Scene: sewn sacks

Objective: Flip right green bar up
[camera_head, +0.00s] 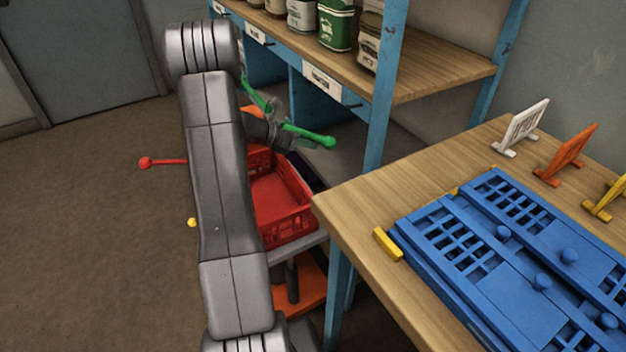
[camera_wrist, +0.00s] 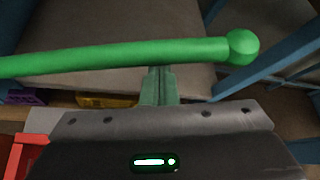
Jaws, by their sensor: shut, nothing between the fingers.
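The right green bar (camera_head: 308,134) sticks out to the right and slopes slightly down to a round knob. In the wrist view a green bar (camera_wrist: 120,54) with a round knob at its right end runs nearly level across the picture. My gripper (camera_wrist: 158,75) is shut and empty, its fingertips at the bar's lower edge; I cannot tell whether they touch it. In the head view my gripper (camera_head: 278,122) is small and partly hidden near the right bar's inner end. Another green bar (camera_head: 256,95) slants up to the left, partly behind my arm.
A red crate (camera_head: 282,205) sits below the bars. A red-knobbed rod (camera_head: 160,162) sticks out left of my arm. A blue shelf post (camera_head: 383,95) stands just right of the green knob. A wooden table (camera_head: 345,205) with blue panels (camera_head: 480,235) fills the right.

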